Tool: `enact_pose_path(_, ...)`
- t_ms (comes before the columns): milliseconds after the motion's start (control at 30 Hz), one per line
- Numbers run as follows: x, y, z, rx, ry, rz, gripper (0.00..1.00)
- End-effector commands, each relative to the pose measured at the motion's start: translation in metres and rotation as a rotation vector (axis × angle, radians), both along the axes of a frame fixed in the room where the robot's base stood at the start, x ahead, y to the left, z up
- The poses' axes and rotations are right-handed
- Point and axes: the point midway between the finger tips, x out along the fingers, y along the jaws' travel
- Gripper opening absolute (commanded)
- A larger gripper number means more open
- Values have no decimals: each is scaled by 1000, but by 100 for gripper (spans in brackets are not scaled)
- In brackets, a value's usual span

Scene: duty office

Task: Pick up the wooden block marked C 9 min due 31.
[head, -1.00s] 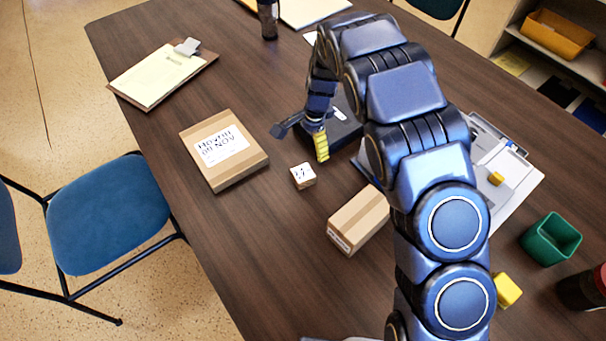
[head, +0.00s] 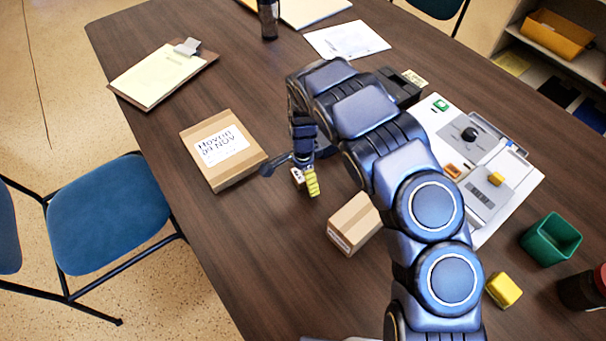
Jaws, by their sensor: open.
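My gripper (head: 290,179) is open and points down at the block. One dark finger is left of the block and the yellow-padded finger is just right of it. I cannot tell how far the fingertips are above the table or whether they touch the block.
A flat cardboard box (head: 229,170) lies left of my gripper, and a smaller carton (head: 354,224) lies to its lower right. A device panel (head: 500,205), a green bin (head: 551,239) and a yellow block (head: 503,290) are at right. A clipboard (head: 150,95) lies at upper left.

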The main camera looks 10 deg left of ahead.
Motion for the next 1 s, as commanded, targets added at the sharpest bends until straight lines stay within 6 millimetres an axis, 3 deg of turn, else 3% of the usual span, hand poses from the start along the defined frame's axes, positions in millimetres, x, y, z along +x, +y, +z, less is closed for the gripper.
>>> enact_pose_path(100, 1, 0, 1, 0, -1, 0, 88)
enact_pose_path(133, 0, 0, 1, 0, -1, 0, 82)
enact_pose_path(267, 1, 0, 1, 0, -1, 1, 27)
enact_pose_path(300, 1, 0, 1, 0, -1, 1, 20)
enact_pose_path(767, 1, 1, 7, 1, -4, 2, 20)
enact_pose_path(1000, -4, -1, 41, -1, -4, 1, 20)
